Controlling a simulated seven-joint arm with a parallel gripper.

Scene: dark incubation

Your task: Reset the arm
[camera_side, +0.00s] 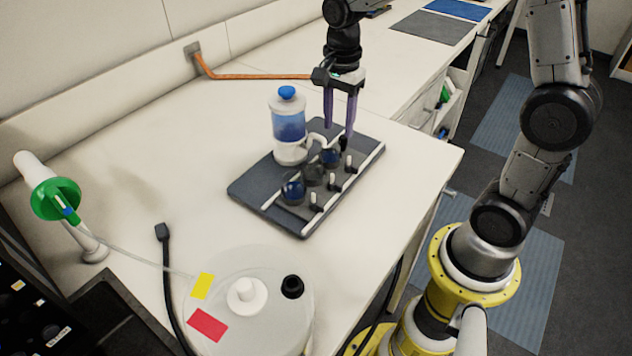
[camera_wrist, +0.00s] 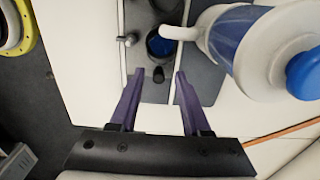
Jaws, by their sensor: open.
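My gripper (camera_side: 341,114) points down above the back end of a dark grey tray (camera_side: 252,187). Its two purple fingers are apart, and nothing shows between them in the side view. In the wrist view the open fingers (camera_wrist: 153,100) frame the tray's end, with a small dark knob and a dark round vessel holding blue (camera_wrist: 158,44) just beyond the tips. A clear bottle with blue liquid and a blue cap (camera_side: 288,125) stands upright on the tray, left of my gripper. It also fills the right of the wrist view (camera_wrist: 262,45).
Dark round vessels (camera_side: 293,192) and small pegs (camera_side: 333,182) stand on the tray. A large clear container (camera_side: 250,325) is at the front. A white stand with a green part (camera_side: 58,200) is at left. An orange cable (camera_side: 250,76) runs behind. The bench left of the tray is clear.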

